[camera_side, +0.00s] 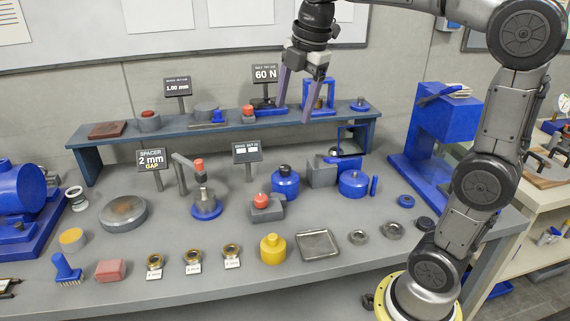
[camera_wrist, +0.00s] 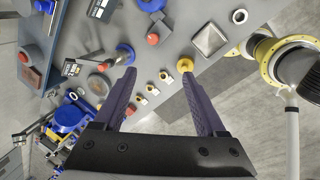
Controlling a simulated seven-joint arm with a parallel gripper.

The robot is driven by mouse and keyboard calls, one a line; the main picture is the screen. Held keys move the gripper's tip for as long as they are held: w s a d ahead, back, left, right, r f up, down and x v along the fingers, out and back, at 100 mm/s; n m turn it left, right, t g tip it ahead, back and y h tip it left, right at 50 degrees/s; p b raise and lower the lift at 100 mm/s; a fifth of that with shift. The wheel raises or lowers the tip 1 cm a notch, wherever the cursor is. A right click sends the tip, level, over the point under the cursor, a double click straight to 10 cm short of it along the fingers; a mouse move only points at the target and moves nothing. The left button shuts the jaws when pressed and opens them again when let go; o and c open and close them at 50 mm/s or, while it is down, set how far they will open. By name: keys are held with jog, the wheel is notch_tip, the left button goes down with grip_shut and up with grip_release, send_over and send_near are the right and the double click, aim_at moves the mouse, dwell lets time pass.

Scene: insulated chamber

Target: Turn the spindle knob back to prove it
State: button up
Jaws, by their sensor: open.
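A blue-based spindle stand (camera_side: 206,204) with a grey upright and a red-topped knob (camera_side: 198,165) stands mid-bench behind the brass rings. A second red knob (camera_side: 261,200) sits on a grey block to its right; I cannot tell for certain which is the spindle knob. In the wrist view, the blue-based stand (camera_wrist: 125,53) is near the left fingertip and the red knob on the block (camera_wrist: 153,39) lies beyond the fingertips. My gripper (camera_side: 294,113) is open and empty, pointing down high above the bench; its fingers (camera_wrist: 159,75) show spread apart.
A raised shelf (camera_side: 225,127) with signs and fixtures runs along the back. A yellow weight (camera_side: 272,248), brass rings (camera_side: 193,260) and a metal tray (camera_side: 318,245) lie in front. A tall blue press (camera_side: 445,120) stands at right. The front bench edge has bare patches.

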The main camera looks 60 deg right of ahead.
jog(key=w+d+f+n+g, duration=0.1)
jog(key=w+d+f+g, duration=0.1)
jog(key=w+d+f, duration=0.4)
jog(key=g, duration=0.1)
send_over(285, 167)
notch_tip(285, 167, down, 6)
jog(key=shift+m+y, duration=0.3)
jog(key=shift+m, duration=0.1)
notch_tip(285, 167, down, 13)
jog(key=shift+c, duration=0.3)
grip_shut()
